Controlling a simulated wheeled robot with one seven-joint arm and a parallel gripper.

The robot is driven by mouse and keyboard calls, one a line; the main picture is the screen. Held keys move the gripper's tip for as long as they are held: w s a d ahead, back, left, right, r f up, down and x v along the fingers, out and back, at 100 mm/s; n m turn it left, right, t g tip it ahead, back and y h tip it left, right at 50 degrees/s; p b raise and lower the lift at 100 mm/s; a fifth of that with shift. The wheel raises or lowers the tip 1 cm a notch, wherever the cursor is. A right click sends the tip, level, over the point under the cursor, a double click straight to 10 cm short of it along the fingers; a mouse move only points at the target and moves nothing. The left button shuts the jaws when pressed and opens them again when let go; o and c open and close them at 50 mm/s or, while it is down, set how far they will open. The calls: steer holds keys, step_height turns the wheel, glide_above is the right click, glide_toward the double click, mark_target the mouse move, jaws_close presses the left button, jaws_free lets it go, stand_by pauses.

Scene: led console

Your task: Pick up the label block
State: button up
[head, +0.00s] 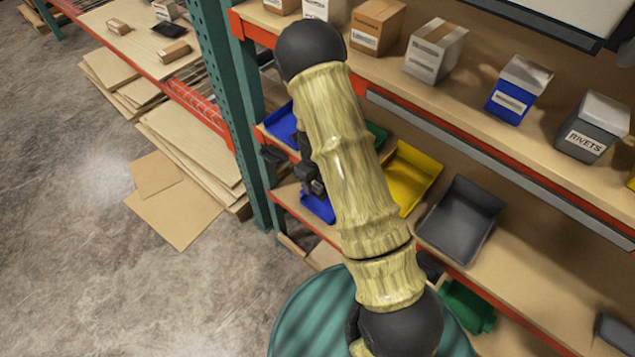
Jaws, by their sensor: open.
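Several labelled box-like blocks stand in a row on the upper shelf; I cannot tell which one is the label block. They include a grey block marked RIVETS (592,128), a blue block with a white label (518,90), a pale grey block (435,51) and a brown block (377,27). My gripper (292,165) is a dark shape mostly hidden behind my arm, near the left end of the lower shelf. Its jaws are open, and I see nothing between them. It is below the upper-shelf blocks and apart from them.
The lower shelf holds a yellow bin (410,176), a dark grey bin (460,219) and blue bins, partly hidden by my arm. A green upright post (226,90) stands left of them. Flat boards (190,150) lie stacked at left. The floor at lower left is clear.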

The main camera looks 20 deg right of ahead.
mark_target(314, 182)
stand_by(0.4)
jaws_close()
steer(key=shift+r, duration=0.1)
steer(key=shift+r+b, duration=0.45)
steer(key=shift+r, duration=0.05)
steer(key=shift+r+b, duration=0.5)
steer(key=shift+r, duration=0.45)
steer(key=s+d+b, duration=0.2)
steer(key=s+d, duration=0.1)
steer(key=s, duration=0.2)
steer(key=s+d+b, duration=0.2)
steer(key=s+d, duration=0.1)
steer(key=s, duration=0.2)
steer(key=s+d+b, duration=0.2)
steer(key=s+d, duration=0.2)
steer(key=s, duration=0.1)
steer(key=shift+r+b, duration=0.2)
steer(key=shift+b, duration=0.1)
